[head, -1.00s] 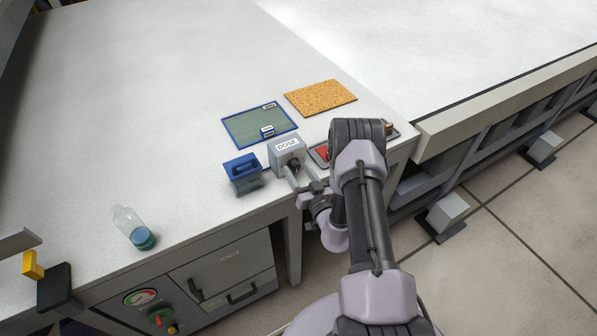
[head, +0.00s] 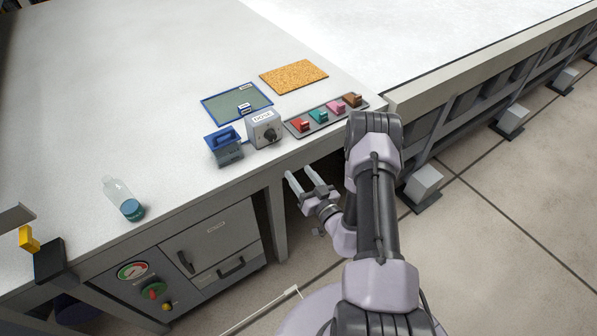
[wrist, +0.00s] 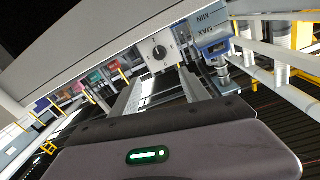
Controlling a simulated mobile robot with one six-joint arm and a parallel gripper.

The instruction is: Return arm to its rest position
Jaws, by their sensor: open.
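My gripper (head: 308,183) is open and empty in the head view. It hangs off the front edge of the white bench (head: 165,85), just below and in front of the DOSE box (head: 263,129), apart from it. The box is grey with a dark round knob on its front. In the wrist view the knob box (wrist: 158,50) shows ahead, beyond my open fingers (wrist: 168,88). My arm is bent in front of my body, to the right of the gripper.
A blue-topped container (head: 225,146), a bottle (head: 124,198), a green mat (head: 236,102), a cork board (head: 293,76) and a strip of coloured switches (head: 326,117) are on the bench. Cabinets (head: 210,245) stand below. Open floor (head: 480,230) lies to the right.

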